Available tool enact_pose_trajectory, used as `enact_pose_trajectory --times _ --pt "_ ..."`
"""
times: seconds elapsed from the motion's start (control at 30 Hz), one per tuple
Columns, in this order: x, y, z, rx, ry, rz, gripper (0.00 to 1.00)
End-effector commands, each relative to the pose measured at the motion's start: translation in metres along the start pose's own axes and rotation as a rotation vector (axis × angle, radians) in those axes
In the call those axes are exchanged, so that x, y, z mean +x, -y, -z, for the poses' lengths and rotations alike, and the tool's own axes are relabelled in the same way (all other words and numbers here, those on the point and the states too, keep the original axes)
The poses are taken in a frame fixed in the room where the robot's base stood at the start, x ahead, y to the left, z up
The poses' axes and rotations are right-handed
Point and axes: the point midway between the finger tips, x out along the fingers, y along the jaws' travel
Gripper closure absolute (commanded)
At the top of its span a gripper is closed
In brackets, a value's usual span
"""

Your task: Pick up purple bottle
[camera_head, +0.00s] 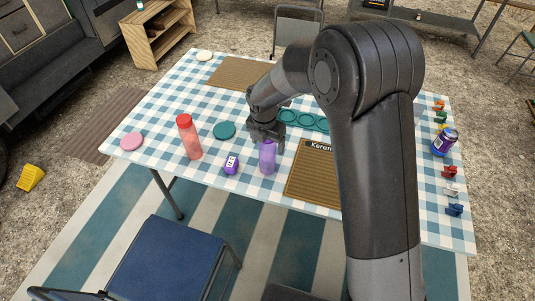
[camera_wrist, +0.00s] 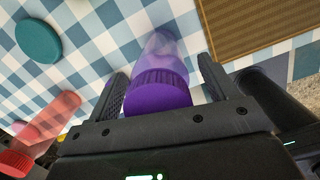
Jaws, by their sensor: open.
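The purple bottle (camera_head: 267,158) stands upright on the checkered table near its front edge. It has a see-through body and a ridged purple cap. In the wrist view the purple bottle (camera_wrist: 159,75) shows between the two fingers, cap towards the camera. My gripper (camera_head: 266,130) is over the bottle from above and hides its top in the head view. In the wrist view my gripper (camera_wrist: 165,88) is open, with one finger on each side of the bottle. A gap shows at the right finger; whether the left finger touches the cap is unclear.
A red bottle (camera_head: 189,139) stands to the left. A small purple labelled item (camera_head: 231,165) is just left of the bottle. A brown mat (camera_head: 313,174) lies to the right. A teal disc (camera_head: 224,130) and a teal tray (camera_head: 303,119) lie behind. A can (camera_head: 444,142) stands far right.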

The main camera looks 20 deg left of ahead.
Motion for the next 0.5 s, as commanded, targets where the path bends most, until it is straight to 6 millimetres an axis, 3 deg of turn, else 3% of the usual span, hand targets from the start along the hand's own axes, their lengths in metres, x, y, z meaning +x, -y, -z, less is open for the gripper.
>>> enact_pose_trajectory --times 0.27,0.5 --pt "0.0043 -0.0001 -0.0001 0.001 0.001 -0.001 0.22" --pt "0.0042 -0.0001 -0.0001 0.001 0.0 -0.001 0.4"
